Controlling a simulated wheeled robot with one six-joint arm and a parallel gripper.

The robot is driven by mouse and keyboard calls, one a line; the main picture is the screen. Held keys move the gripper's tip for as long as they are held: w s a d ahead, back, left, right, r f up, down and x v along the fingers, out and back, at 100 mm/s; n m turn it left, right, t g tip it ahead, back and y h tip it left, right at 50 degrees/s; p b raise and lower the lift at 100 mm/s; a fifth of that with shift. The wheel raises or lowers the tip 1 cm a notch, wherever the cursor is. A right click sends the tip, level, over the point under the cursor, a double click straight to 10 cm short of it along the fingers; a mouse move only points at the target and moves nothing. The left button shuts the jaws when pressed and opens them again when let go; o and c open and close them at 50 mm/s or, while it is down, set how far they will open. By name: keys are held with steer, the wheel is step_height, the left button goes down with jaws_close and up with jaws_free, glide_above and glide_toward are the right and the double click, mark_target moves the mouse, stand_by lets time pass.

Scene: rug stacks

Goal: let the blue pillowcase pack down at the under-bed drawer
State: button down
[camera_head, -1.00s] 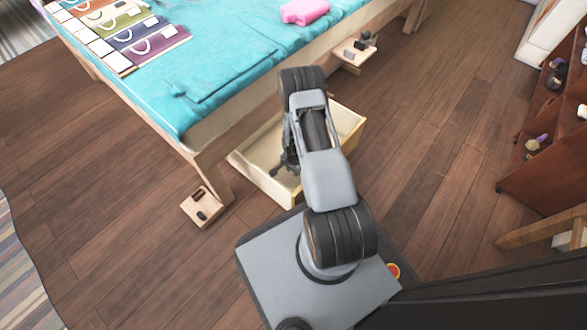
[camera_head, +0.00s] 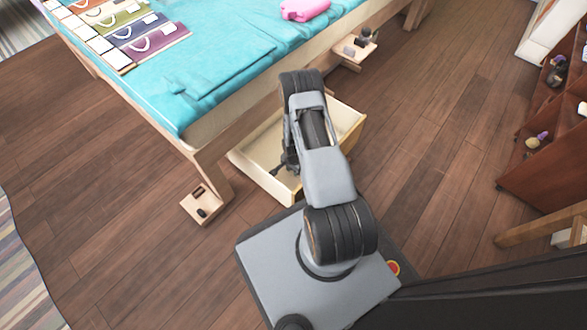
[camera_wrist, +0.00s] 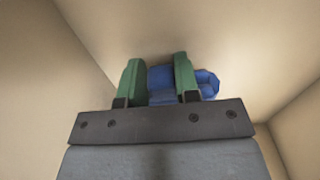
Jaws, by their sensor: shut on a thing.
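The under-bed drawer (camera_head: 347,118) is a pale wooden box pulled out from below the bed. My gripper (camera_head: 283,168) is inside it, near its left wall and partly hidden by my arm in the head view. In the wrist view my gripper (camera_wrist: 157,78) has its two green fingers shut on the blue pillowcase pack (camera_wrist: 161,82). Part of the pack sticks out past the right finger. The drawer's beige floor and walls (camera_wrist: 50,90) surround it. I cannot tell whether the pack touches the floor. The pack is hidden in the head view.
The bed (camera_head: 225,50) with a turquoise cover stands behind the drawer, with a pink pack (camera_head: 304,9) and several colored packs on top. Small wooden ledges with dark items (camera_head: 203,207) flank the drawer. A brown shelf (camera_head: 550,160) stands at right. The wooden floor between is clear.

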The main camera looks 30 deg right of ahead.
steer(key=shift+f, duration=0.15)
steer(key=c, duration=0.8)
jaws_free()
steer(key=shift+r+p, duration=7.5)
steer(key=shift+r, duration=2.95)
